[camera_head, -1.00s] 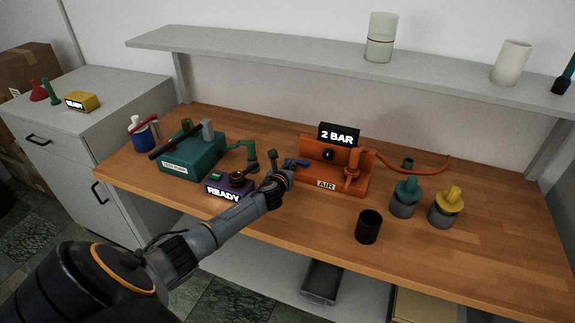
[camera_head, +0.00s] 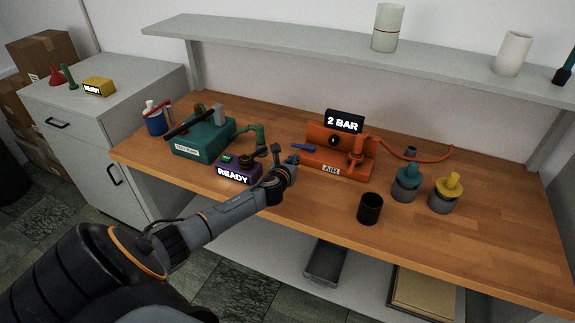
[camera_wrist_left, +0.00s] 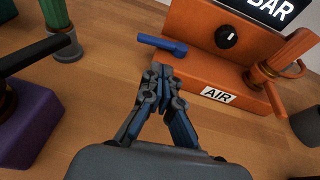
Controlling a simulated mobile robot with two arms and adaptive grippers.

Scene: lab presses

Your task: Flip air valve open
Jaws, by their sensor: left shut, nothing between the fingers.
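The orange air unit (camera_head: 341,162) stands on the wooden bench with an "AIR" label and a display reading "2 BAR". It also shows in the left wrist view (camera_wrist_left: 191,60). A blue lever (camera_head: 303,147) sticks out from its left side; in the left wrist view the lever (camera_wrist_left: 162,43) lies just beyond my fingertips. My left gripper (camera_head: 286,165) is in front of the unit's left end. In the left wrist view my left gripper (camera_wrist_left: 160,75) is shut and empty, apart from the lever. My right gripper is not in view.
A purple box reading "READY" (camera_head: 238,170) and a green press (camera_head: 200,143) stand left of my gripper. A black cup (camera_head: 370,208), a teal-topped pot (camera_head: 406,184) and a yellow-topped pot (camera_head: 445,194) stand to the right. The front bench between is clear.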

